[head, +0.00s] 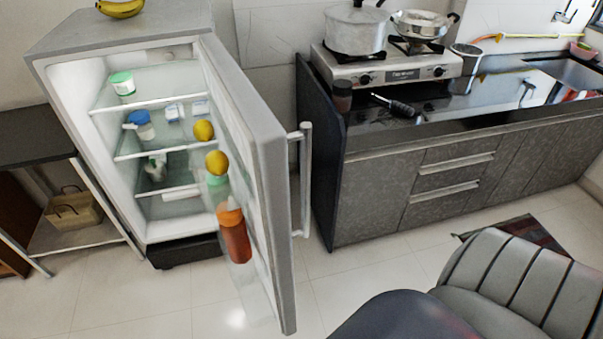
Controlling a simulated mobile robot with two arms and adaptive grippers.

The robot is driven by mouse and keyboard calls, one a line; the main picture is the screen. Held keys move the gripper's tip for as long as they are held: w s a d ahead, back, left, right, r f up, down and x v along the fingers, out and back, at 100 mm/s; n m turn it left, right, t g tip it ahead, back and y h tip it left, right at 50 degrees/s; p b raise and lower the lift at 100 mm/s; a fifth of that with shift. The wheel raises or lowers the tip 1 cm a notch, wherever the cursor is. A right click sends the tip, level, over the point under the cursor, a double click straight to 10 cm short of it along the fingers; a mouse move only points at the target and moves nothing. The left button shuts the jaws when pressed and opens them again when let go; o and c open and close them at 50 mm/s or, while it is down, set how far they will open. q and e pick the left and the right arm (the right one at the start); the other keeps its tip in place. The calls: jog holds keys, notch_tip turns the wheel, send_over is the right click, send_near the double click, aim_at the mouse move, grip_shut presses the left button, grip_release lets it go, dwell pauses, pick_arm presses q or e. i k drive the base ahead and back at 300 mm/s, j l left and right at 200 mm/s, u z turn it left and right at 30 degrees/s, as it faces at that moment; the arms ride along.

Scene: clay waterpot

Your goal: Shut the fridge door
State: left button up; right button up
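The fridge (51,83) stands at the left with its lit interior showing. Its door (271,188) is wide open, hinged on the right side and swung out toward me. A silver vertical bar handle (306,180) sits on the door's outer face, on the right. Inside are glass shelves with a green-lidded jar (122,83) and a blue-lidded container (141,124). The door's inner racks hold an orange bottle (233,235) and yellow lemons (217,162). Neither of my grippers is in view.
A counter (375,195) with drawers, a stove (392,66) and pots stands right of the door. A grey chair (510,279) is at the lower right. A black table (35,135) stands left of the fridge.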

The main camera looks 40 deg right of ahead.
aim_at(255, 144)
jog(key=i+l, duration=0.1)
jog(key=l, duration=0.5)
jog(key=i+l+u, duration=0.1)
jog(key=l, duration=0.5)
jog(key=i+l, duration=0.15)
jog(key=l, duration=0.45)
jog(key=l+u, duration=0.2)
jog(key=l, duration=0.3)
